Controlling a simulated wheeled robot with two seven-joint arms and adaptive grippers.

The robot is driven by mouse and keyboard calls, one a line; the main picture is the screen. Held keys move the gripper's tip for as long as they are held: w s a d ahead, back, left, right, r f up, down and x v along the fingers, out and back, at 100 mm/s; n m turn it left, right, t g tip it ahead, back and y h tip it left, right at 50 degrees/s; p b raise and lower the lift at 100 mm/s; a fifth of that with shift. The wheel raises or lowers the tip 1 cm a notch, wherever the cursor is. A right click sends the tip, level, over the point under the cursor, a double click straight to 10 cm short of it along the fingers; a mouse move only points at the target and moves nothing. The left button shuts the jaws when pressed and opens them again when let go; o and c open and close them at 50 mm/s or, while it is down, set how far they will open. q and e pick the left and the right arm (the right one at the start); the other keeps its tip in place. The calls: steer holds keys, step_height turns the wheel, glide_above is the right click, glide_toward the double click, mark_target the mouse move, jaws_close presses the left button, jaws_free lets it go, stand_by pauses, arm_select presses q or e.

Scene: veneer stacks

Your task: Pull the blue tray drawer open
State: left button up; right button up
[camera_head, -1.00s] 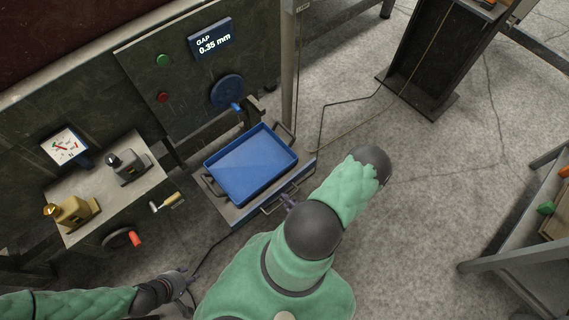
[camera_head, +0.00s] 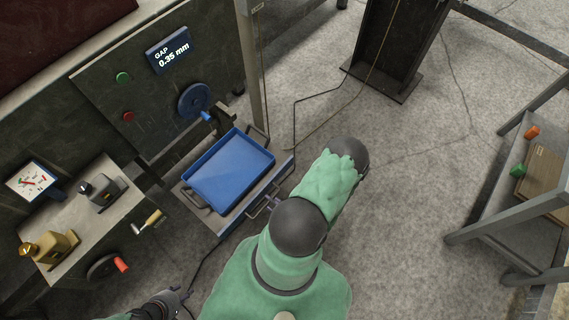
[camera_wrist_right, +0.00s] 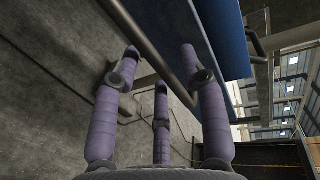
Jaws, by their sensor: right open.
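The blue tray (camera_head: 232,170) sits on a grey drawer (camera_head: 226,220) that sticks out from the machine front. A bar handle (camera_head: 276,190) runs along the drawer's front edge. My right gripper (camera_head: 270,204) is at this handle, largely hidden by my own arm. In the right wrist view, its purple fingers (camera_wrist_right: 160,85) are spread open, with the handle bar (camera_wrist_right: 150,50) passing between them and the blue tray (camera_wrist_right: 222,40) just beyond. I cannot tell whether they touch the bar. My left gripper (camera_head: 172,300) is low at the picture's bottom edge, apart from the drawer; its fingers are unclear.
The machine panel has a gap display (camera_head: 168,50) and a blue handwheel (camera_head: 194,101) above the tray. A side bench (camera_head: 75,235) with gauges stands left. A dark steel post (camera_head: 395,50) and a grey cart (camera_head: 500,225) stand right. Open floor lies between.

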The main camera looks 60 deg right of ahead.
steer(key=v, duration=1.1)
steer(key=shift+w, duration=0.1)
steer(key=w+a+r+n+g+y, duration=0.25)
steer(key=a+n+g+y, duration=0.3)
steer(key=a+y, duration=0.3)
steer(key=w+a+r+n+g+y, duration=0.1)
steer(key=w+a+n+g+y, duration=0.35)
steer(key=a+g+y, duration=0.35)
steer(key=w+a+r+n+g+h, duration=0.1)
steer(key=w+a+r+n+h, duration=0.4)
steer(key=w+r+n+h, duration=0.3)
steer(key=w+h, duration=0.1)
steer(key=w, duration=0.3)
steer(key=shift+a+r, duration=0.35)
